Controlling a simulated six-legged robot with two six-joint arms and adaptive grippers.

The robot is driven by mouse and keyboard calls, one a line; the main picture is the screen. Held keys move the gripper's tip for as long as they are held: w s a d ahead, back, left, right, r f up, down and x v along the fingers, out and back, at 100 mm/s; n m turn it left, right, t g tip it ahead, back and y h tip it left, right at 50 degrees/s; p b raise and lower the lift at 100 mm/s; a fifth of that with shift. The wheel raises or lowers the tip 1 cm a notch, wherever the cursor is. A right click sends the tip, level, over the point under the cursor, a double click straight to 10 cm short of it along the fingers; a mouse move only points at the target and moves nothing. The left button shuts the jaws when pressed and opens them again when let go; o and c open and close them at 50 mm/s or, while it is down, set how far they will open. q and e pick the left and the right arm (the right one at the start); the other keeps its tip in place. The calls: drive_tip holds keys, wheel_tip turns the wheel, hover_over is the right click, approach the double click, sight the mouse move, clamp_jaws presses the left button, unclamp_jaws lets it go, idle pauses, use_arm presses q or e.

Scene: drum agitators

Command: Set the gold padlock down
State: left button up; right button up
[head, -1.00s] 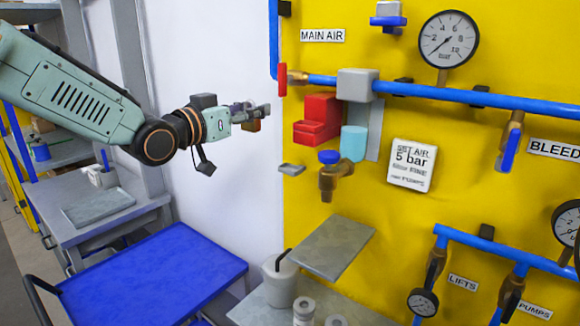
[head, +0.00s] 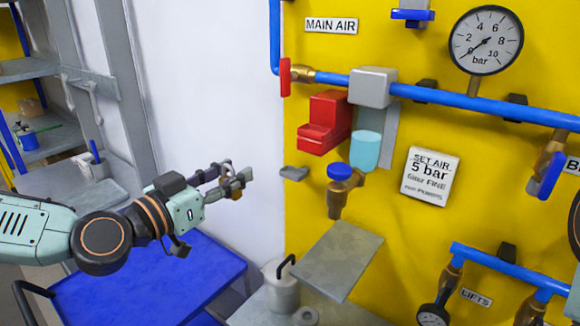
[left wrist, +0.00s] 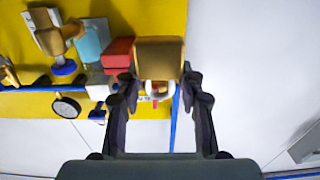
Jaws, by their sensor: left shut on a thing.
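The gold padlock (left wrist: 158,58) is held at the tips of my left gripper (left wrist: 160,80), its gold body toward the top of the left wrist view and its pale shackle between the fingers. In the head view my left gripper (head: 232,182) is shut on the padlock, of which only a small gold patch (head: 236,194) shows. The padlock hangs in the air before the white wall, left of the yellow panel, apart from any surface. My right gripper is not in view.
A tilted-looking grey plate (head: 336,258) sits on the yellow panel (head: 395,235) to the right of the gripper. A blue cart top (head: 150,275) lies below. A grey can (head: 280,290) stands below the plate.

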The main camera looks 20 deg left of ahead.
use_arm(q)
drive_tip(key=shift+x, duration=0.9)
drive_tip(key=b+x, duration=0.2)
drive_tip(key=x, duration=0.6)
drive_tip(key=b+x, duration=0.3)
drive_tip(key=x, duration=0.5)
drive_tip(key=shift+w+d, duration=0.1)
drive_tip(key=shift+d, duration=0.2)
drive_tip(key=shift+a+f+b, duration=0.1)
drive_tip(key=shift+f+b, duration=0.25)
drive_tip(key=shift+b, duration=0.1)
wheel_tip(320, 180, down, 3)
drive_tip(key=shift+r+b, duration=0.15)
drive_tip(key=shift+b, duration=0.95)
drive_tip(key=shift+f, duration=0.2)
drive_tip(key=shift+w, duration=0.1)
